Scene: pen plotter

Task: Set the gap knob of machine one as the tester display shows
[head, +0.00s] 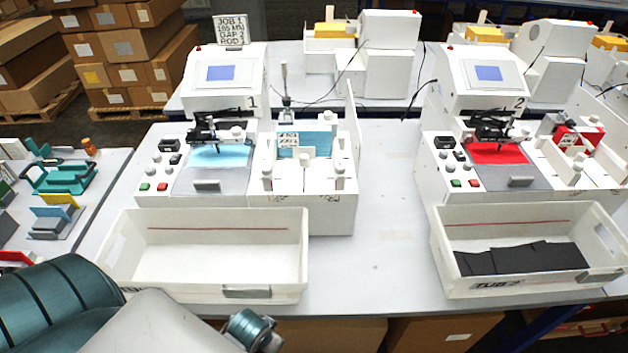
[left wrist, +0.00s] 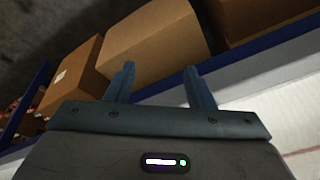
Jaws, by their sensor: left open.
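Machine one (head: 190,98), marked 1, is a white plotter on the left of the table. Its screen (head: 222,73) shows a blue area with no readable text. Small black display-like panels (head: 169,145) sit on its left side, too small to read. Several white knobs stand on the unit at its right, one at the front left (head: 267,172); I cannot tell which is the gap knob. My left gripper (left wrist: 160,84) is open and empty in the left wrist view, before cardboard boxes under the table edge, apart from the machine. The right gripper is not in view.
A card (head: 230,30) above machine one reads JOB 1, GAP 2 and ROD 1. An empty white tub (head: 200,275) stands in front of machine one. Machine two (head: 465,105) and a tub (head: 520,292) with dark sheets are at right. Bare table lies between.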

